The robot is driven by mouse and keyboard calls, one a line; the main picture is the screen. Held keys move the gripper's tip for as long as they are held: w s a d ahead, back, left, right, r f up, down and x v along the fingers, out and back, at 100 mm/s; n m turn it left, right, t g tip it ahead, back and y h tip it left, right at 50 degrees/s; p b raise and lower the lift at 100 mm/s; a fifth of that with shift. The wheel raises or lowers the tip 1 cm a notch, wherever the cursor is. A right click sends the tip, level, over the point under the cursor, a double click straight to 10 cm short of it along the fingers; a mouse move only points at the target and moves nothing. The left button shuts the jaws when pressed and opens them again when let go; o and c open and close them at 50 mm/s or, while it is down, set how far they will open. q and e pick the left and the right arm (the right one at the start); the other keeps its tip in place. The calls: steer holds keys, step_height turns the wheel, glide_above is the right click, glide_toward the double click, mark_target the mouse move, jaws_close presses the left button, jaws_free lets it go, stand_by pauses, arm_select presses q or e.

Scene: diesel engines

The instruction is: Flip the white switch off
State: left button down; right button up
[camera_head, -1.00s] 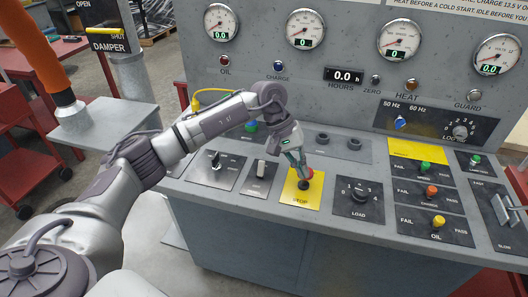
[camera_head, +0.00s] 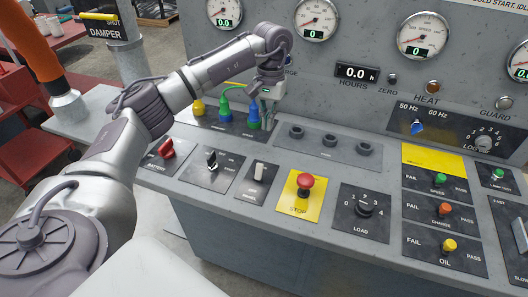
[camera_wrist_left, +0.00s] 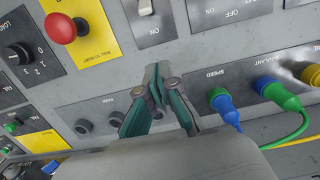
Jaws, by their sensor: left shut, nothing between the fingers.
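The white switch (camera_head: 259,172) is a small rocker on a dark plate on the sloped console, just left of the red STOP button (camera_head: 306,184). It also shows at the top edge of the left wrist view (camera_wrist_left: 145,7), partly cut off. I cannot tell which way it is tipped. My left gripper (camera_head: 268,118) is above the console, behind the switch and near the blue connector (camera_head: 253,120). In the left wrist view its fingers (camera_wrist_left: 157,76) are shut and empty, apart from the switch. My right gripper is not in view.
A black toggle (camera_head: 211,160) and a red battery handle (camera_head: 167,149) are left of the switch. Yellow, green and blue connectors with cables stand behind. Empty round sockets (camera_head: 330,140) and the LOAD knob (camera_head: 365,208) are to the right. The gauge panel rises behind.

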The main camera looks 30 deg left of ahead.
mark_target(259, 172)
arm_select(q)
steer(key=f+p, duration=0.1)
steer(key=f, duration=0.2)
steer(key=f+p, duration=0.1)
steer(key=f, duration=0.2)
steer(key=s+f+p, duration=0.1)
steer(key=f, duration=0.2)
steer(key=shift+d+f, duration=0.15)
steer(key=shift+f, duration=0.15)
steer(key=s+p, duration=0.1)
steer(key=s+r+p, duration=0.1)
steer(key=shift+s+d+r+p, duration=0.1)
steer(key=shift+s+d+p, duration=0.2)
steer(key=shift+s, duration=0.05)
steer(key=shift+s+d+r, duration=0.1)
steer(key=shift+s, duration=0.35)
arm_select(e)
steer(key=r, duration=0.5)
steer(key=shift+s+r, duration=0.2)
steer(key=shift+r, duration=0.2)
arm_select(q)
steer(key=shift+w, duration=0.1)
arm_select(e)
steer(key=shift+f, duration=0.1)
